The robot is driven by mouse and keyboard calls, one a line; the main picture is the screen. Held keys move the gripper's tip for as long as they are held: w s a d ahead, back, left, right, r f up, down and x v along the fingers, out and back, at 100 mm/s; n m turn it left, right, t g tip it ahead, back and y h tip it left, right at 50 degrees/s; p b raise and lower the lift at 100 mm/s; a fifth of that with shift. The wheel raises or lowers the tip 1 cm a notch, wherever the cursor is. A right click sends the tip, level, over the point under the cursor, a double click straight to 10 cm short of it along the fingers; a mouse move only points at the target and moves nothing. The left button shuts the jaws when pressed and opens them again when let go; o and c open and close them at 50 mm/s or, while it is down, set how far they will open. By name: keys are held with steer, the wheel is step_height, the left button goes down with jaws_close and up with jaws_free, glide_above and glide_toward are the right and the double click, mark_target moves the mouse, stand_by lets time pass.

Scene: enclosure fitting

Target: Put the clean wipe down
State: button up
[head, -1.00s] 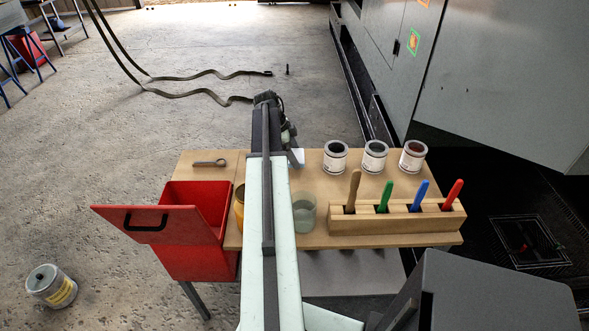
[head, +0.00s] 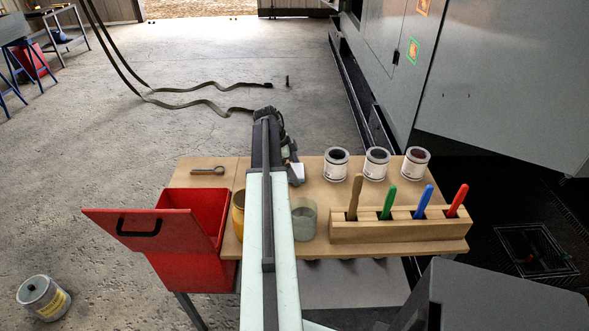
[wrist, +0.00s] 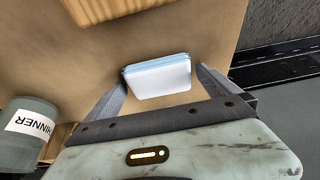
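The clean wipe is a folded white pad with a blue edge (wrist: 158,78), seen between the two fingers of my gripper (wrist: 162,77) in the wrist view. The fingers sit close against its two ends, and my gripper looks shut on it. In the head view the wipe (head: 297,172) shows as a small white patch beside my gripper, over the wooden bench top (head: 312,183). My arm hides most of the gripper there. I cannot tell whether the wipe touches the wood.
Three labelled tins (head: 376,163) stand at the back right. A wooden rack (head: 400,229) holds several coloured handles. A thinner jar (head: 304,218) and an amber jar (head: 238,215) flank my arm.

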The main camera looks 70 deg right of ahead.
steer(key=shift+r, duration=0.1)
steer(key=p+v, duration=1.1)
steer(key=v, duration=0.1)
steer(key=shift+r, duration=0.1)
